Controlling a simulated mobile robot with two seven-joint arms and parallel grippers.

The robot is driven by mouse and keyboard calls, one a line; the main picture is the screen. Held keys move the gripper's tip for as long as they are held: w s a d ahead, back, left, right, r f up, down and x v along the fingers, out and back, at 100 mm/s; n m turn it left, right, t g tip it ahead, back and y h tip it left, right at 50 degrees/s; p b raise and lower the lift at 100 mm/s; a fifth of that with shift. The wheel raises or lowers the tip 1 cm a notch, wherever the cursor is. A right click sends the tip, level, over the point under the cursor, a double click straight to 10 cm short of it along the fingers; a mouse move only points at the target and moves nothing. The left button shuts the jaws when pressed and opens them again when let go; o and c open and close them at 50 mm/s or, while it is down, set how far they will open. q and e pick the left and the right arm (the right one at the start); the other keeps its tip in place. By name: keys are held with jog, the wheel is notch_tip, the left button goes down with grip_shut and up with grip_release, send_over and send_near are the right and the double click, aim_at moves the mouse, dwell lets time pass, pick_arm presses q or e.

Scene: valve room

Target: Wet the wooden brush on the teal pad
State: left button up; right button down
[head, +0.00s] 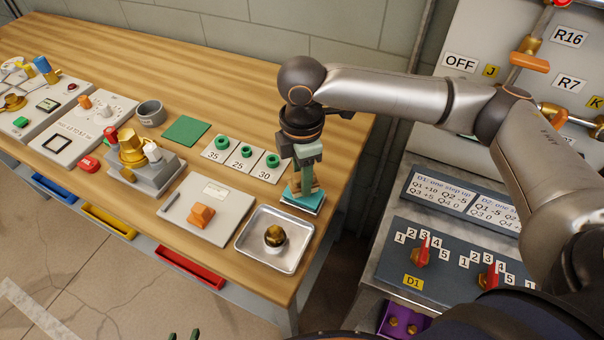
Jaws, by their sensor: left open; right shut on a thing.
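The teal pad (305,200) lies on a pale base near the right end of the wooden bench. My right gripper (306,178) points down directly over it and is shut on the wooden brush (293,188). Only small tan parts of the brush show around the fingers; the rest is hidden. The brush is at or just above the pad, and I cannot tell whether they touch. Only the green fingertips of my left gripper (184,335) show at the bottom edge, apart and empty, in front of the bench.
A metal tray (250,259) with a brass knob (275,236) stands in front of the pad. Green rings on number cards (245,158) lie to its left. A grey plate with an orange block (201,215) is further left. A control panel (440,260) stands right.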

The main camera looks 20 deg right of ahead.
jog(key=shift+f, duration=1)
dwell(0.8)
dwell(0.5)
notch_tip(320, 180, up, 3)
jog(key=p, duration=0.3)
jog(key=shift+r+p, duration=0.95)
jog(key=shift+p, duration=0.1)
jog(key=shift+r, duration=1.1)
